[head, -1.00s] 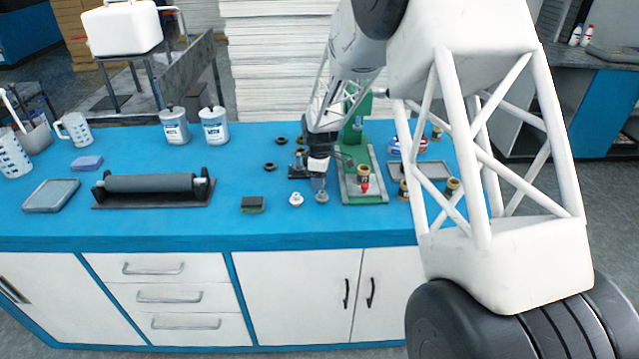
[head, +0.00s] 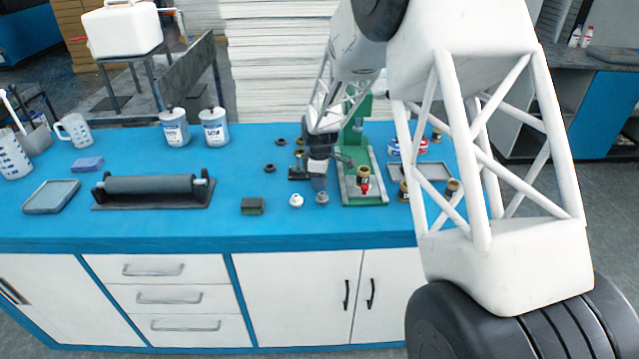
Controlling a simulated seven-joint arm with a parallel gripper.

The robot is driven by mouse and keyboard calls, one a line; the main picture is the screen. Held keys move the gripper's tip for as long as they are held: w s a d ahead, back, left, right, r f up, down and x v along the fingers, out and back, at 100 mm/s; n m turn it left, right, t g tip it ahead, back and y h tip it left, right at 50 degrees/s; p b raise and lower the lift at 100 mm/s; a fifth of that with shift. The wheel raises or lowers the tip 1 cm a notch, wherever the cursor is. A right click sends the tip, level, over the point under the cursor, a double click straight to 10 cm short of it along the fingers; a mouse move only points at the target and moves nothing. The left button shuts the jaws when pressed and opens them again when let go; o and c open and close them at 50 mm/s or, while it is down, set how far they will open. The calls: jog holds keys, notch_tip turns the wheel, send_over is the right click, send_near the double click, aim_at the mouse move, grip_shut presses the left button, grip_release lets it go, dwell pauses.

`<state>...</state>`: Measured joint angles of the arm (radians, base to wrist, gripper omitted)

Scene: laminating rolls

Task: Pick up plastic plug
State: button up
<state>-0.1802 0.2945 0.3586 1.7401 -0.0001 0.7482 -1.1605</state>
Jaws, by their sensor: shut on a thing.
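My gripper (head: 319,187) is low over the blue worktop (head: 230,225), just left of the green press. It is shut on the small grey plug (head: 322,198), which shows right under the fingertips and at or close to the worktop. The fingers are small and partly blurred in this view. A small white plug (head: 296,201) stands just to the left, apart from the gripper. I cannot tell from the look alone which one is plastic.
The green press (head: 352,140) stands close on the right, with a red-tipped brass piece (head: 363,180) on its base. A black-and-green block (head: 252,206) and a roller on a stand (head: 150,184) lie left. Small black rings (head: 270,168) lie behind. The front strip is clear.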

jog(key=shift+r, duration=0.85)
notch_tip(320, 180, up, 2)
jog(key=shift+r, duration=0.1)
jog(key=s+d, duration=0.1)
jog(key=s, duration=0.4)
jog(key=s+d, duration=0.1)
jog(key=s, duration=0.4)
jog(key=s+r, duration=0.1)
jog(key=s, duration=0.4)
jog(key=shift+s+d, duration=0.4)
jog(key=shift+w+r, duration=0.1)
jog(key=w+d+r, duration=0.3)
jog(key=w, duration=0.1)
jog(key=w+d+r, duration=0.3)
jog(key=w+d, duration=0.1)
jog(key=w, duration=0.1)
jog(key=w+d+r, duration=0.3)
jog(key=w+r, duration=0.1)
jog(key=shift+w+d, duration=0.3)
jog(key=shift+f, duration=0.2)
